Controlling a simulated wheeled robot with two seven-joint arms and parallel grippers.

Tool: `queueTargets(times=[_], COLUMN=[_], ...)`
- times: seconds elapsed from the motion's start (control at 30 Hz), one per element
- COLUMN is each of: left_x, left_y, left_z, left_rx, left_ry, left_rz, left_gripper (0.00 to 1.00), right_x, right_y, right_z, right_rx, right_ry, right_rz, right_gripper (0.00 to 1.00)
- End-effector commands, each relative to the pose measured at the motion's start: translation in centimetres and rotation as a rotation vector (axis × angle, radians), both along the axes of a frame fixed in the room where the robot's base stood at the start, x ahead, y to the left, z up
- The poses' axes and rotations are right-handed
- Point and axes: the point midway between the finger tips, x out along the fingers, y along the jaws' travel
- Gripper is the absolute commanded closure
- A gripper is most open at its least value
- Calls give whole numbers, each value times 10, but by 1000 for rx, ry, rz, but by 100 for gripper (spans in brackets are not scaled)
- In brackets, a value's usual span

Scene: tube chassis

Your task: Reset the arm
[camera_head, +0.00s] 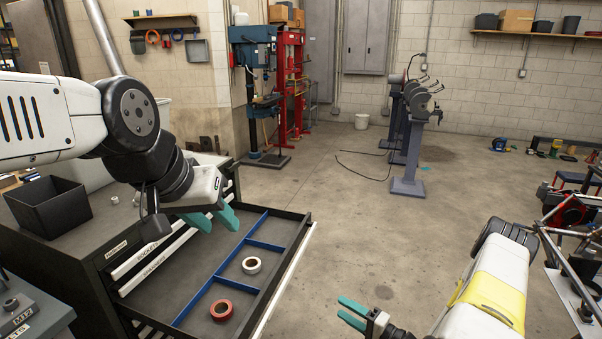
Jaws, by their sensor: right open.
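My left gripper (212,221) has teal fingers and hangs over the open drawer (178,270) of the dark tool cabinet. Its fingertips are apart, with nothing seen between them. My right gripper (347,311) is low in the middle of the view, right of the drawer. Its teal fingers are apart and empty, with floor visible behind them. In the drawer, a white tape roll (251,265) and a red tape roll (221,310) lie in separate compartments between blue dividers (236,258). Neither gripper touches a roll.
A black bin (48,207) stands on the cabinet top at left. A tube chassis (578,265) is at the right edge, close to my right arm. Bench grinders (412,110) on stands and a blue drill press (256,90) stand further back.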

Motion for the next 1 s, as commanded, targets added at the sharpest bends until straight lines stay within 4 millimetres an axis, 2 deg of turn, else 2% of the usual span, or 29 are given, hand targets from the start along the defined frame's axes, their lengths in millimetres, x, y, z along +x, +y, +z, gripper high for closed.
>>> queueTargets(times=[0.37,0.57,0.67,0.77,0.9,1.0], left_x=[0,0,0,0,0,0], left_y=[0,0,0,0,0,0], left_z=[0,0,0,0,0,0], left_rx=[0,0,0,0,0,0], left_ry=[1,1,1,1,1,1], left_rz=[1,1,1,1,1,1], left_gripper=[64,64,64,64,64,64], right_x=[35,65,84,105,125,129], right_y=[-19,-38,-52,-69,-93,-104], right_z=[13,32,51,81,137,182], right_rx=[-233,-443,-582,-755,-992,-1134], right_ry=[-19,-35,-45,-53,-53,-41], right_rz=[6,4,-1,-11,-35,-54], right_gripper=[53,53,53,53,53,53])
